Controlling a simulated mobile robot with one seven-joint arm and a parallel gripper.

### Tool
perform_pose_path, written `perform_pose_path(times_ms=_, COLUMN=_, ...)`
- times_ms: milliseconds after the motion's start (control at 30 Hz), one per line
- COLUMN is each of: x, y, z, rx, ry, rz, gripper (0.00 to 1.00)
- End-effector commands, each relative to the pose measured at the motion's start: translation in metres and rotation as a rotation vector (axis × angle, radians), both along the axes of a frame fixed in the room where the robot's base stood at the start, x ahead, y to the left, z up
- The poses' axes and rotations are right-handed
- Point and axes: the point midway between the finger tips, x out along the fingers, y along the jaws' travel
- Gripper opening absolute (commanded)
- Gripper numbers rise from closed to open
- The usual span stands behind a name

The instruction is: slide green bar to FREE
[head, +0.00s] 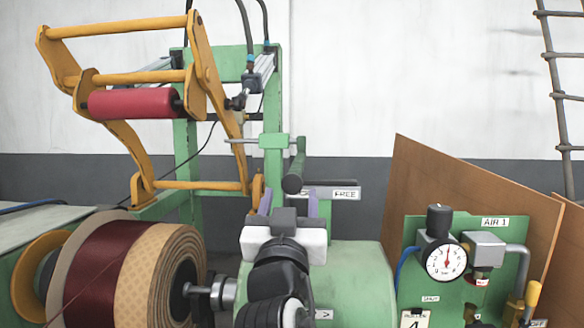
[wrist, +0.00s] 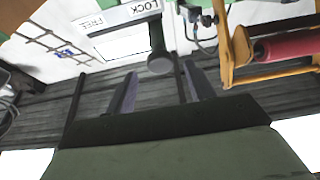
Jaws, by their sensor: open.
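The green bar (head: 300,160) points toward me above the machine and ends in a dark round knob; in the wrist view its green shaft (wrist: 157,38) and dark end lie between the lines of my two fingers. A FREE label (head: 345,194) shows right of the bar in the head view. In the wrist view, a LOCK label (wrist: 145,7) is near the bar and a FREE label (wrist: 92,22) is farther left. My gripper (head: 289,198) is open just below the bar's end; its fingers also show in the wrist view (wrist: 160,74). I cannot tell whether they touch it.
A yellow frame with a red roller (head: 132,103) stands at the left, above a large wound coil (head: 130,265). A green air panel with a gauge (head: 446,261) and a brown board (head: 440,190) stand at the right. A ladder (head: 558,90) leans at the far right.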

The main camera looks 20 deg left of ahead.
Motion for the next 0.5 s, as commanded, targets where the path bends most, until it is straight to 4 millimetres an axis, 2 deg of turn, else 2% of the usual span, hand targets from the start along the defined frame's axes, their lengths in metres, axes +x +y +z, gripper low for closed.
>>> perform_pose_path(times_ms=100, x=0.020, y=0.005, z=0.011, rx=-0.001, ry=0.003, rz=-0.002, gripper=0.54)
perform_pose_path(times_ms=200, x=0.032, y=0.009, z=0.016, rx=-0.001, ry=0.001, rz=-0.001, gripper=0.54)
perform_pose_path(times_ms=500, x=0.044, y=0.013, z=0.019, rx=0.000, ry=-0.001, rz=0.001, gripper=0.54)
